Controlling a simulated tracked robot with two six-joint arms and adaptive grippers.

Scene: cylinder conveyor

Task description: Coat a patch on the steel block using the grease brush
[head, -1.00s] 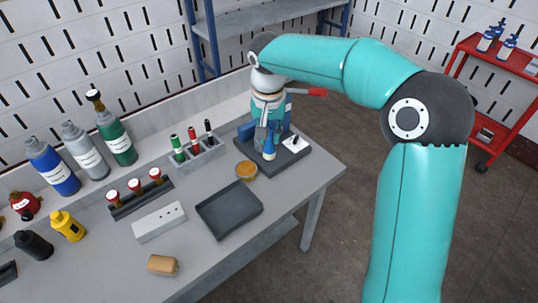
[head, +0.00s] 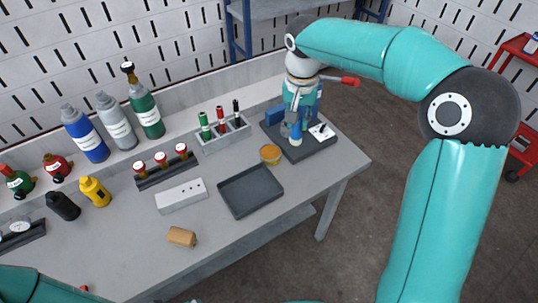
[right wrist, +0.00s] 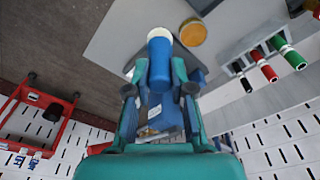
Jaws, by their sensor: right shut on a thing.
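My right gripper (head: 292,128) points down over a dark base plate (head: 312,146) at the right end of the workbench. It is shut on the grease brush, a blue handle with a pale tip (head: 296,141). The right wrist view shows the brush (right wrist: 160,60) between the fingers, its pale tip pointing away from the gripper. A round tin with amber contents (head: 270,154), apparently grease, stands left of the plate. It also shows in the right wrist view (right wrist: 193,33). I cannot pick out the steel block surely; my gripper hides part of the plate. My left gripper is out of view.
A blue block-like part (head: 275,114) and a small white piece (head: 322,131) are on the plate. A red handle (head: 346,81) sticks out behind my gripper. An empty dark tray (head: 251,190), a marker holder (head: 222,138) and several bottles are further left.

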